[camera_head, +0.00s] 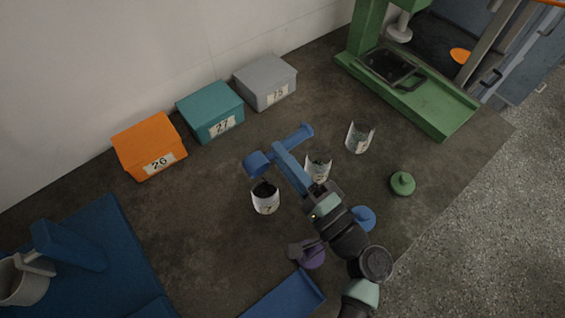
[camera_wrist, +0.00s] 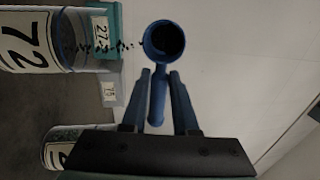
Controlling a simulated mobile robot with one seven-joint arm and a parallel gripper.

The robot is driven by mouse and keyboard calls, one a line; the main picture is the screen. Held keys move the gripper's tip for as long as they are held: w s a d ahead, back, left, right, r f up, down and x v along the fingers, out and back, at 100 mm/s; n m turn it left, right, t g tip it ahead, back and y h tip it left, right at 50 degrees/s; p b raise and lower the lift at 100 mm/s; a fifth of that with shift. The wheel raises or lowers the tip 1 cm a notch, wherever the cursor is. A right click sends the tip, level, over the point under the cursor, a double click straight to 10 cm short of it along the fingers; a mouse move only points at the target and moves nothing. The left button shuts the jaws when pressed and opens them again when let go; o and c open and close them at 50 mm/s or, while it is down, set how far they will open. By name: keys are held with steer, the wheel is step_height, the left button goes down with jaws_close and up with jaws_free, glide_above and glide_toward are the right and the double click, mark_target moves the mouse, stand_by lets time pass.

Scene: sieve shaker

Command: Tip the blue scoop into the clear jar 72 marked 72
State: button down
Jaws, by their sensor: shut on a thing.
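The blue scoop (camera_head: 257,163) is held in the air over the clear jar 72 (camera_head: 265,203), its bowl tilted and its handle running up to the right. In the wrist view, the scoop's round bowl (camera_wrist: 165,41) faces the camera with a dark inside. Dark grains hang in the air between the bowl and the mouth of jar 72 (camera_wrist: 30,45). In the head view, dark material shows inside the jar. My gripper (camera_head: 277,147) is shut on the scoop's handle; its blue fingers flank the handle in the wrist view (camera_wrist: 160,75).
Another jar (camera_head: 318,172) stands right beside my gripper, and a third (camera_head: 359,138) farther right. Green (camera_head: 402,183), blue (camera_head: 363,218) and purple (camera_head: 312,254) lids lie nearby. Orange (camera_head: 150,143), teal (camera_head: 210,109) and grey (camera_head: 265,80) boxes line the wall. A green machine (camera_head: 435,105) stands right.

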steer(key=shift+s+f+t+y+b, duration=0.1)
steer(key=shift+f+t+y+b, duration=0.25)
steer(key=shift+b, duration=1.25)
steer(key=shift+d+r+t+b, duration=0.1)
steer(key=shift+r+t+b, duration=0.25)
steer(key=shift+b, duration=0.3)
steer(key=g+h+p, duration=0.1)
steer(key=p, duration=0.4)
steer(key=r+g+h+p, duration=0.1)
steer(key=p, duration=0.4)
steer(key=shift+w+a+r+g, duration=0.2)
steer(key=shift+r+g, duration=0.05)
steer(key=shift+g, duration=0.15)
steer(key=shift+p, duration=0.45)
steer(key=shift+f+g, duration=0.25)
steer(key=shift+g, duration=0.05)
steer(key=shift+r, duration=0.1)
